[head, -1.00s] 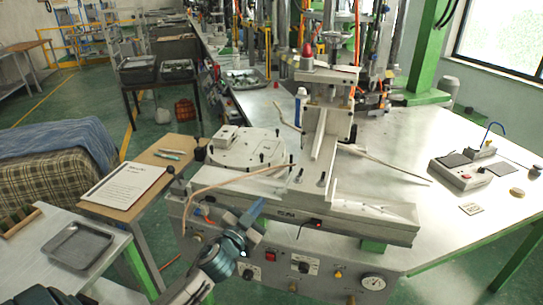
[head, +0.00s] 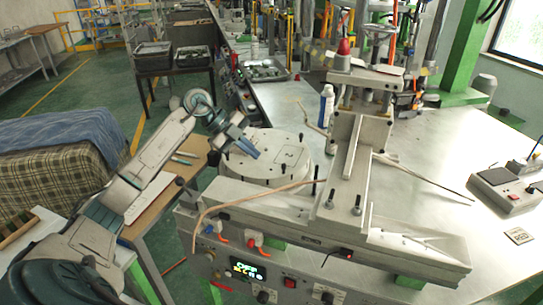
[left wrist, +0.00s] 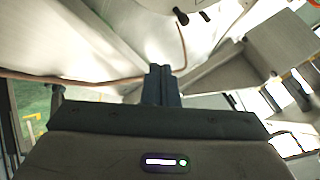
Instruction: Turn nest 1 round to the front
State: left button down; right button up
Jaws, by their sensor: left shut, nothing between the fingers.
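A round white turntable (head: 266,172) with several dark upright pegs sits on the bench, left of the press column. A faint mark on its top may be a number; I cannot tell which nest is nest 1. My left gripper (head: 254,152) reaches in from the left, its blue-grey fingers shut and empty over the turntable's left part. I cannot tell whether they touch it. The gripper hides the raised block on that side. In the left wrist view the shut fingers (left wrist: 162,84) point towards the turntable (left wrist: 225,10), seen at the top with two dark pegs. My right gripper is out of view.
The press (head: 350,165) with its long white beam stands right of the turntable. A tan hose (head: 225,205) arches across the front, above the control panel (head: 245,268). A white bottle (head: 327,104) stands behind.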

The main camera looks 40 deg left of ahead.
pick_arm(q)
jog(key=a+y, duration=0.1)
jog(key=a, duration=0.3)
jog(key=g+p, duration=0.1)
jog(key=p, duration=0.3)
send_near(271, 177)
jog(key=d+f, duration=0.3)
jog(key=d, duration=0.1)
jog(key=w, duration=0.1)
jog(key=w+d+p, duration=0.1)
jog(key=w, duration=0.1)
jog(key=shift+n, duration=0.4)
jog(key=shift+w+d+f+p, duration=0.15)
jog(key=shift+w+d+p, duration=0.05)
jog(key=shift+w+p, duration=0.2)
jog(key=shift+w, duration=0.1)
